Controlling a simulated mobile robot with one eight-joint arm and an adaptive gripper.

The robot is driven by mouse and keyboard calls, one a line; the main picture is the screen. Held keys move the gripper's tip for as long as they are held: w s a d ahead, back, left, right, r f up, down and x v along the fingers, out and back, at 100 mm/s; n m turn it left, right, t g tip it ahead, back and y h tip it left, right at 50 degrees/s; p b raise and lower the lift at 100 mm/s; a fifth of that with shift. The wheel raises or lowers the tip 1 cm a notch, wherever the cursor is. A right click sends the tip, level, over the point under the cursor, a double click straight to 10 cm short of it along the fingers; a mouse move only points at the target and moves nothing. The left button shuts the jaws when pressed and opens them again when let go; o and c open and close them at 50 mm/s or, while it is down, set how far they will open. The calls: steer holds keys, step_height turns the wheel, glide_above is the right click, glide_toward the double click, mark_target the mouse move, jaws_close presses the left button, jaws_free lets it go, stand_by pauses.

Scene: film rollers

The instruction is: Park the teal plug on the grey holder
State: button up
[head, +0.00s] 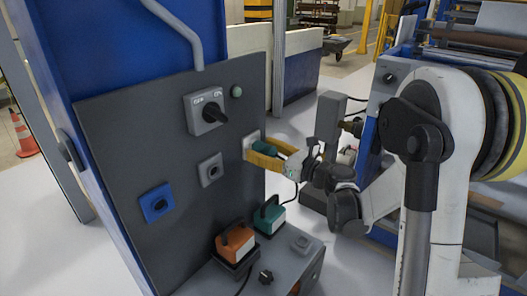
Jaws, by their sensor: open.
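My gripper (263,156) has yellow fingers and reaches left to the dark upright panel. Its fingers are open at a pale grey socket (250,141) at the panel's right edge. A small teal and dark part, apparently the teal plug (267,148), shows between the fingers; I cannot tell whether they touch it. A thin cable hangs below it.
A teal block with a dark handle (270,216) and an orange one (236,243) stand on the ledge near a black knob (266,277). The panel (130,130) carries a rotary switch (206,111), a grey socket (210,169) and a blue socket (157,202). Machinery stands right.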

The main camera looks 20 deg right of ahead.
mark_target(276, 156)
steer(key=shift+w+a, duration=0.35)
steer(key=shift+w, duration=0.1)
stand_by(1.3)
jaws_close()
steer(key=shift+s+d+b, duration=0.1)
steer(key=shift+s+b, duration=0.05)
steer(key=shift+b, duration=0.15)
steer(key=shift+v, duration=2.8)
steer(key=shift+s, duration=0.1)
